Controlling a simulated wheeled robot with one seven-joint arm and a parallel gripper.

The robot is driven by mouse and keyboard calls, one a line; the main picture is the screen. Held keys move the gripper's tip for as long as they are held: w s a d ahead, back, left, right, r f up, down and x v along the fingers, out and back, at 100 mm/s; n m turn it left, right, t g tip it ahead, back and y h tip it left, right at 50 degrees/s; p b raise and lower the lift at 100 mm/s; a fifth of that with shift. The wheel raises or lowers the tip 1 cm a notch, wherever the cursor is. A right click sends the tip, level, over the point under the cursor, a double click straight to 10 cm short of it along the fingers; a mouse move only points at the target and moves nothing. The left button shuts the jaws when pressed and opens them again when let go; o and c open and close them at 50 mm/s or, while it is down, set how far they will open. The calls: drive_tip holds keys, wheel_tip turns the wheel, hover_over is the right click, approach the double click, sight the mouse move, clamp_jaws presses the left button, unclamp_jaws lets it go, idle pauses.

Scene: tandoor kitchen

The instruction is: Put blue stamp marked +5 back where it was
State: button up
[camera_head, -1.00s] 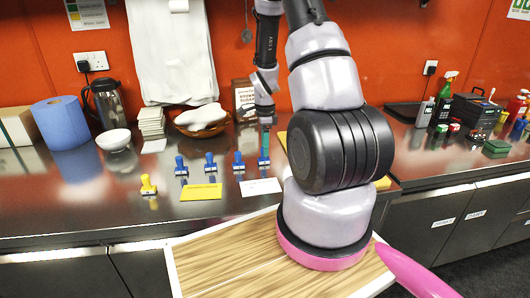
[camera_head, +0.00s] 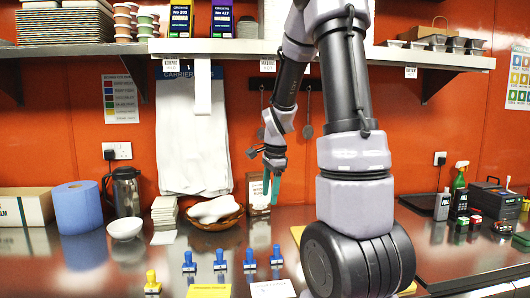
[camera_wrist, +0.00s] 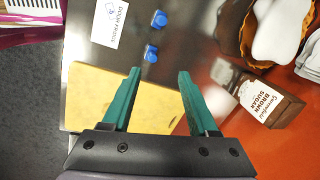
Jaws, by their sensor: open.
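Four blue stamps stand upright in a row on the steel counter in the head view: the far left one (camera_head: 189,263), the second (camera_head: 220,261), the third (camera_head: 250,260) and the far right one (camera_head: 276,255). Their markings are too small to read, so I cannot tell which is +5. Two blue stamps show in the wrist view, one (camera_wrist: 160,18) beside a white card and another (camera_wrist: 151,53) nearer my fingers. My gripper (camera_head: 271,188) is open and empty, raised above and behind the far right stamp. In the wrist view its teal fingers (camera_wrist: 158,100) are wide apart.
A yellow stamp (camera_head: 152,283) stands left of the row. A yellow card (camera_head: 208,291) and a white card (camera_head: 272,289) lie in front. A basket (camera_head: 214,222) and a brown sugar box (camera_head: 257,190) stand behind.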

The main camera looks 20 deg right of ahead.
drive_tip(key=s+a+r+n+t, duration=0.2)
drive_tip(key=s+a+r+n, duration=0.3)
drive_tip(key=s+r, duration=0.3)
drive_tip(key=s+a+r+n+t+y, duration=0.1)
drive_tip(key=s+a+r+n+t, duration=0.2)
drive_tip(key=s+r+n, duration=0.5)
drive_tip(key=shift+s+a+r+n+y, duration=0.3)
drive_tip(key=shift+s+a+r, duration=0.4)
drive_tip(key=shift+a+r, duration=0.25)
drive_tip(key=shift+d, duration=0.1)
